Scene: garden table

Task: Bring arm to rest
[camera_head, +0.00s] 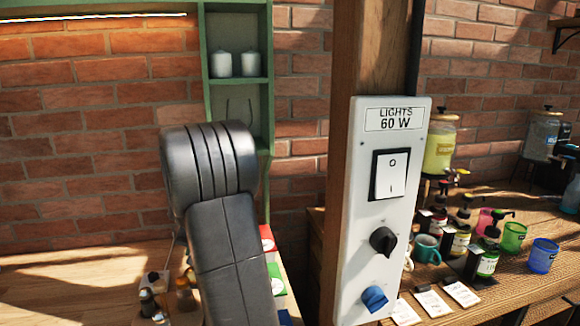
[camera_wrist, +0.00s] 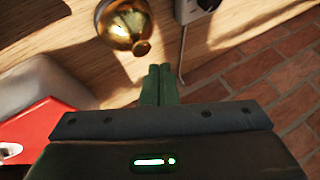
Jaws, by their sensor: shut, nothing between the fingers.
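My gripper (camera_wrist: 159,78) shows in the wrist view, its two green fingers pressed together with nothing between them. It is above or beside a wooden surface (camera_wrist: 65,25), with a shiny brass round object (camera_wrist: 127,27) just beyond the fingertips. I cannot tell the exact gap between them. In the head view my dark grey arm stands raised in front of the brick wall; my gripper is not visible there.
A white light-switch panel (camera_head: 382,230) on a wooden post (camera_head: 352,50) stands right of my arm. A red item (camera_wrist: 60,140) lies left of my gripper. The right table (camera_head: 525,280) holds bottles, cups (camera_head: 427,249) and dispensers (camera_head: 440,145). A green shelf (camera_head: 238,100) hangs behind.

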